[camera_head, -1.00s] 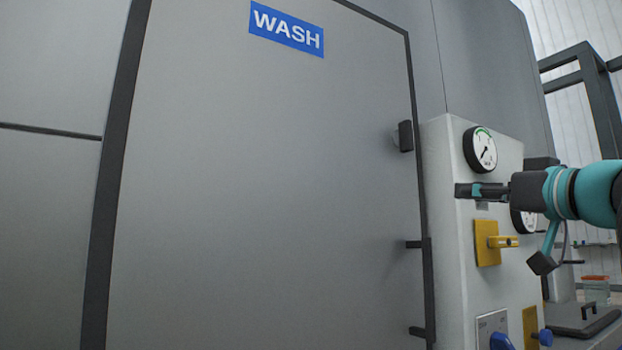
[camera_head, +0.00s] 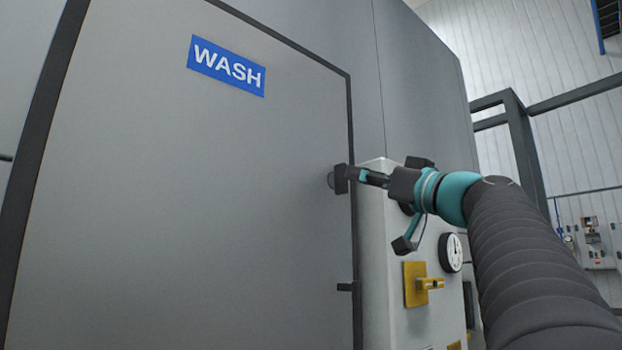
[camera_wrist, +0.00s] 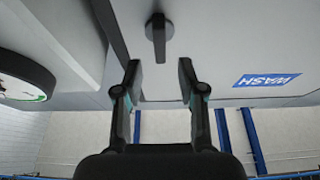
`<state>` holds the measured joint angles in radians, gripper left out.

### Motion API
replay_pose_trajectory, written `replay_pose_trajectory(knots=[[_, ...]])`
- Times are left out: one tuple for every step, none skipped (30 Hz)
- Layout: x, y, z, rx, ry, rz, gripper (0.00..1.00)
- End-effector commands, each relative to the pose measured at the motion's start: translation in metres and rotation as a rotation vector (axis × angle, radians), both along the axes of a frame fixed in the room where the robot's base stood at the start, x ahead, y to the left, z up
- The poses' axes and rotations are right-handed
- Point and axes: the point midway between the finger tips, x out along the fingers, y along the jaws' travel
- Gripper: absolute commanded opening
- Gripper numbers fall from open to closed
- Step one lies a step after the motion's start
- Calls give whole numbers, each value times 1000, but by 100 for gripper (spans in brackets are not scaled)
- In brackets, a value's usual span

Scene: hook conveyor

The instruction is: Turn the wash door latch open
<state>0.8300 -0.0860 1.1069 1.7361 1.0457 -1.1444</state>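The grey wash door (camera_head: 200,200) with its blue WASH sign (camera_head: 228,66) is shut in its dark frame. The dark latch (camera_head: 340,179) sits at the door's right edge. In the wrist view the latch (camera_wrist: 159,35) is a dark handle on a round pivot, in line with the gap between my fingers. My gripper (camera_head: 362,175) is at the latch in the head view; it overlaps the latch there, and I cannot tell whether they touch. In the wrist view my gripper (camera_wrist: 159,76) is open, with nothing between the fingertips.
A dark frame post (camera_head: 527,150) stands behind my arm.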

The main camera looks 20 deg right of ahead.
Motion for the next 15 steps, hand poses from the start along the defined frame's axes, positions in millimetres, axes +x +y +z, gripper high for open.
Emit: replay_pose_trajectory(knots=[[8,4,7,-1,0,4,40],[12,5,8,0,0,4,40],[17,7,10,0,0,4,40],[21,8,12,1,0,4,40],[24,10,13,1,0,4,40],[28,11,15,-1,1,3,40],[31,12,16,0,0,2,40],[34,13,17,0,0,2,40],[37,14,18,0,0,2,40],[39,15,18,0,0,2,40],[40,15,19,0,0,2,40],[42,16,19,1,0,1,40],[43,16,20,1,0,0,40],[43,16,20,0,0,0,40],[44,16,20,0,0,0,40]])
